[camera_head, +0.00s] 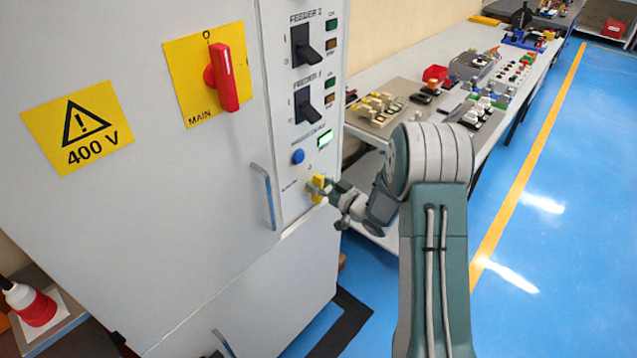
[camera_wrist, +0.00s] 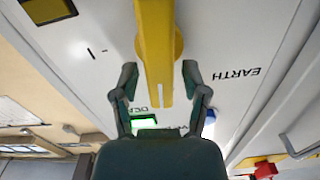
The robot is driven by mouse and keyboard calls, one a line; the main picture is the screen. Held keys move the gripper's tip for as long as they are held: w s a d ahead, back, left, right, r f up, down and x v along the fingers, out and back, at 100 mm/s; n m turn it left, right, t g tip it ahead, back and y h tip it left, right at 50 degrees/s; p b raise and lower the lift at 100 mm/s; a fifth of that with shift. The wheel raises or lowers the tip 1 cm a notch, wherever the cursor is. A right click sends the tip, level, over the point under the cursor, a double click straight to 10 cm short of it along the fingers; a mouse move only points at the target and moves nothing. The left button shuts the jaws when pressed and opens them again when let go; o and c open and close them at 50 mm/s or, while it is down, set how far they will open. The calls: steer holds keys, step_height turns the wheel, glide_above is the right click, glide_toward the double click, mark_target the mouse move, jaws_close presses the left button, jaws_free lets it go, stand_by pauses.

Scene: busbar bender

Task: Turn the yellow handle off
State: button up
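The yellow handle (camera_head: 318,189) is on the lower part of the narrow control panel of the grey cabinet, under a blue button. In the wrist view the yellow handle (camera_wrist: 154,45) is a long bar with a slot near its end, on a round yellow base. My gripper (camera_head: 327,186) is right at the handle. In the wrist view my gripper (camera_wrist: 159,72) is open, one finger on each side of the bar, with gaps visible on both sides. The word EARTH is to the handle's right there, and a mark like "I" to its left.
A red MAIN switch (camera_head: 223,77) is on the cabinet door, with a metal door handle (camera_head: 265,195) beside the panel. Two black feeder switches, the blue button (camera_head: 298,156) and a lit green display (camera_head: 324,139) are above. A workbench (camera_head: 400,70) with devices stands to the right.

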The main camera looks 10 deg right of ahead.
jaws_close()
steer(key=shift+s, duration=0.1)
steer(key=shift+s+a+f+n, duration=0.1)
steer(key=shift+f+n, duration=0.05)
steer(key=shift+n, duration=0.65)
steer(key=shift+o, duration=1.9)
jaws_free()
steer(key=shift+f, duration=0.1)
steer(key=shift+r, duration=0.2)
